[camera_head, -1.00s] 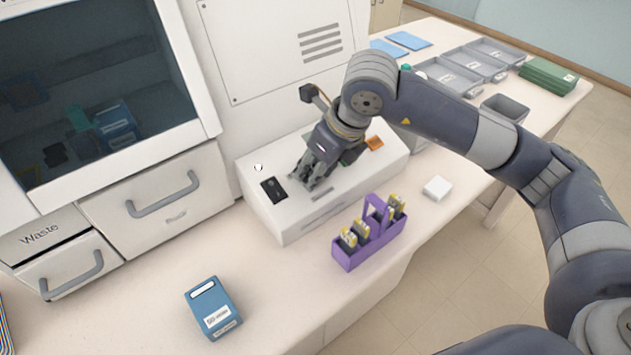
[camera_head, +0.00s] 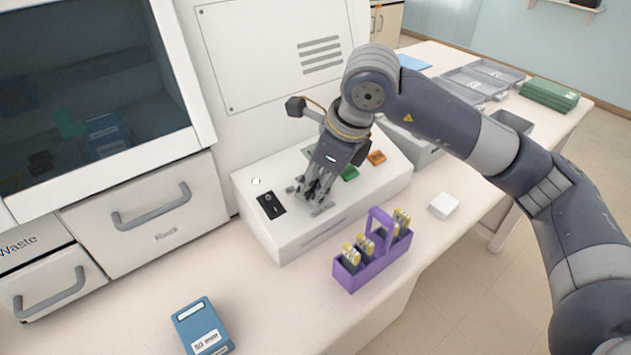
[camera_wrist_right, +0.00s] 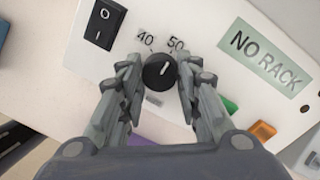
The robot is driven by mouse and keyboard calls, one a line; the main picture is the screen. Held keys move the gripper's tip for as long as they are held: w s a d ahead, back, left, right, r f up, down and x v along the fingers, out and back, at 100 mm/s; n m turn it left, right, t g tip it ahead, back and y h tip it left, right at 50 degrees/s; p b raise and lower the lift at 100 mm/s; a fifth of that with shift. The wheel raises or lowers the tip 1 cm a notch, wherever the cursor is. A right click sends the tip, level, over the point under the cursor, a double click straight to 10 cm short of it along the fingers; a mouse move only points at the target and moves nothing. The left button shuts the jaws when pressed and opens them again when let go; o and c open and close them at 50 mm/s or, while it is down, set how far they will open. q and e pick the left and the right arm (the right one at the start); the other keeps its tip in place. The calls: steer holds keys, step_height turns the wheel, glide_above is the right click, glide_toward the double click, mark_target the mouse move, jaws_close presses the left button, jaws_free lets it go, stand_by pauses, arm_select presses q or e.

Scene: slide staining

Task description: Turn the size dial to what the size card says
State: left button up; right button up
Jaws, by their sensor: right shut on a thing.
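The size dial (camera_wrist_right: 158,72) is a round black knob with a white pointer mark, on the white machine's sloped panel. The numbers 40 and 50 are printed above it in the right wrist view, and the mark points up and slightly right, on the 50 side. My right gripper (camera_wrist_right: 157,82) is shut on the dial, one finger on each side. In the head view the right gripper (camera_head: 314,196) reaches down to the panel and hides the dial. A blue box (camera_head: 203,328) at the front has a white label that seems to read 50 mm. My left gripper is out of view.
A black rocker switch (camera_head: 271,205) is left of the dial. Green (camera_head: 350,173) and orange (camera_head: 376,157) buttons are to the right, near a NO RACK display (camera_wrist_right: 265,57). A purple slide carrier (camera_head: 372,262) and a white block (camera_head: 443,205) stand in front of the machine.

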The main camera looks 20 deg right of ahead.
steer(key=o, duration=1.1)
steer(key=v, duration=1.2)
